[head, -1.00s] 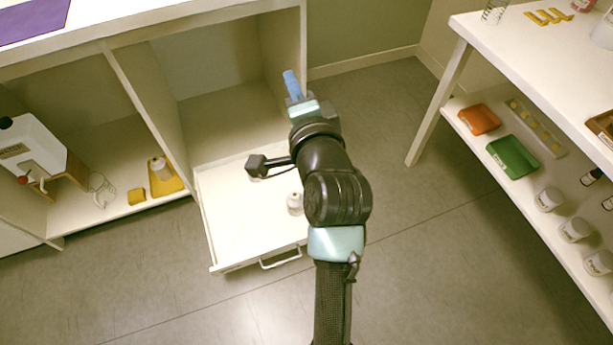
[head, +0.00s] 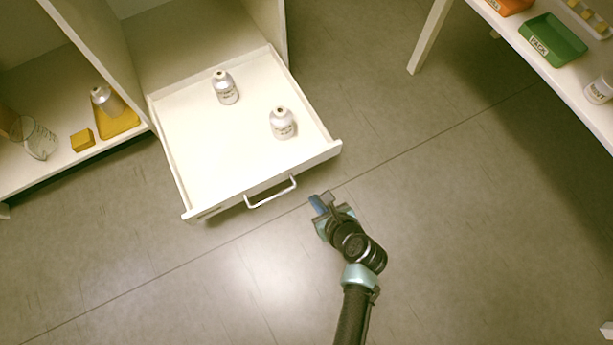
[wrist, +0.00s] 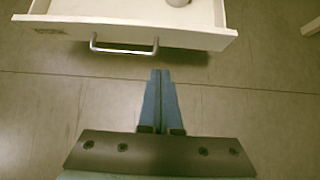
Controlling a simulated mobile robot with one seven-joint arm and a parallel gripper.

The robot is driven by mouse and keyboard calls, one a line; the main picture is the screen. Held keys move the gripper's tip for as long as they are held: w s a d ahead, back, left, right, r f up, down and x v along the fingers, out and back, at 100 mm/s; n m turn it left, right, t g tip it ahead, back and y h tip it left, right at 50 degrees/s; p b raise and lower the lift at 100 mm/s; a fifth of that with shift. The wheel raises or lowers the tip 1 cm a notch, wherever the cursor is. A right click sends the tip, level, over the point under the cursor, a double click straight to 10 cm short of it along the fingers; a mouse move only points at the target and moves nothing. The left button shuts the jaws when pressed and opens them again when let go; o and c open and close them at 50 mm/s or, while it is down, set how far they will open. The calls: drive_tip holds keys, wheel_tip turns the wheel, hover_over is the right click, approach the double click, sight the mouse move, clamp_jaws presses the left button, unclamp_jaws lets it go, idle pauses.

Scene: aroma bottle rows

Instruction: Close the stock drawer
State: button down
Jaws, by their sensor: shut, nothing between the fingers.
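The stock drawer (head: 190,140) is white and stands pulled out of the cabinet in the head view. Two white-grey bottles stand upright in it, one farther back (head: 225,88) and one to the right (head: 282,123). Its handle (head: 271,192) is a pale bar on the front panel. My gripper (head: 318,203) is in front of the drawer, to the right of the handle, apart from it. In the wrist view my gripper's blue fingers (wrist: 160,78) are together with nothing between them. The handle (wrist: 124,49) lies ahead and to the left there, below the drawer front (wrist: 180,36).
A shelf at right holds a green tray (head: 553,40). The floor (head: 220,280) before the drawer is clear.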

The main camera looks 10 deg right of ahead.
sight(292, 169)
drive_tip(key=shift+w+a+r+b+x, duration=0.1)
drive_tip(key=shift+w+r+b+x, duration=0.25)
drive_tip(key=shift+b+x, duration=1.45)
drive_tip(key=shift+w+a+r+b+x, duration=0.1)
drive_tip(key=shift+w+r+b+x, duration=0.25)
drive_tip(key=shift+b+x, duration=1.45)
drive_tip(key=shift+w+a+r+b+x, duration=0.1)
drive_tip(key=shift+w+r+b+x, duration=0.25)
drive_tip(key=shift+b+x, duration=1.45)
drive_tip(key=shift+w+a+f+p, duration=0.2)
drive_tip(key=shift+w+f+p, duration=0.3)
drive_tip(key=shift+p, duration=0.3)
